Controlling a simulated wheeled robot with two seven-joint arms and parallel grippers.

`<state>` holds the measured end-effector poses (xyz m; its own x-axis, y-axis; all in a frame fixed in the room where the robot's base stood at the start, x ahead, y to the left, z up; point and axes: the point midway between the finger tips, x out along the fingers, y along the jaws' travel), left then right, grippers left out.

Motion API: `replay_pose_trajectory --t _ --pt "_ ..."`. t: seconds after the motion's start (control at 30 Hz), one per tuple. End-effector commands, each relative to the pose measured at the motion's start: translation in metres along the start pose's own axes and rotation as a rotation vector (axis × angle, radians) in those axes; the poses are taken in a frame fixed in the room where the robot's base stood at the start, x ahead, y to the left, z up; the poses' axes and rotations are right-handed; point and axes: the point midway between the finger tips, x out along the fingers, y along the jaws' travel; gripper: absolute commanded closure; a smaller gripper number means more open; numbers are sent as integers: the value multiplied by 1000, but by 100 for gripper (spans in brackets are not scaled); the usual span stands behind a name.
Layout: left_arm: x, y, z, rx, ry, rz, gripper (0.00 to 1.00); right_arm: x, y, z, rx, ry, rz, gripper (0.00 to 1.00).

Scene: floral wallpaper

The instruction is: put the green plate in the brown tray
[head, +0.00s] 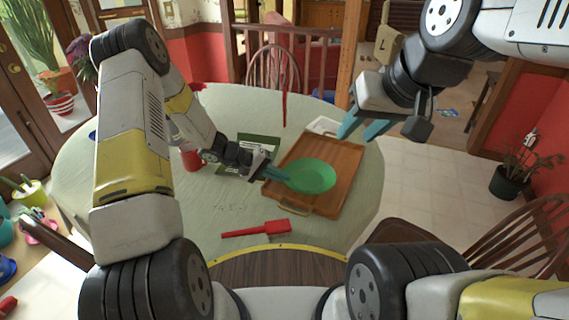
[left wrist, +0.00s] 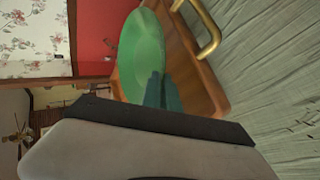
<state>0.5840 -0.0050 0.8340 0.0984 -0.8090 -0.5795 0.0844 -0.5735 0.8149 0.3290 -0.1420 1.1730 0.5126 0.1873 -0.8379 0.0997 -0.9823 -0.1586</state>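The green plate (head: 311,177) is over the brown tray (head: 345,165) on the table. My left gripper (head: 283,177) is at the plate's left edge, its teal fingers close together on the rim. In the left wrist view the plate (left wrist: 140,50) shows just beyond the fingertips (left wrist: 163,88), with the tray (left wrist: 195,75) behind it. I cannot tell whether the plate touches the tray floor. My right gripper (head: 362,128) is open and empty, above the tray's far right corner.
A red spatula (head: 258,229) lies on the table (head: 190,225) in front of the tray. A dark green book-like item (head: 260,148) and a red object (head: 190,158) are left of the tray. Chairs stand around the table.

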Motion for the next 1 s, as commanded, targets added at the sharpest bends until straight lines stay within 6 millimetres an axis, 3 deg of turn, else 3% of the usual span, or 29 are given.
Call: replay_pose_trajectory --t 0.3,0.53,0.87,0.9,1.0 --pt "13 7 -26 1 0 1 100 0 0 0 0 0 0 64" --pt "32 -22 -24 -3 -1 1 100 0 0 0 0 0 0 64" --pt "33 -25 -25 -1 0 1 100 0 0 0 0 0 0 64" --pt "33 -25 -25 -1 1 0 90 0 0 0 0 0 0 64" --pt "33 -25 -25 -1 1 0 87 0 0 0 0 0 0 64"
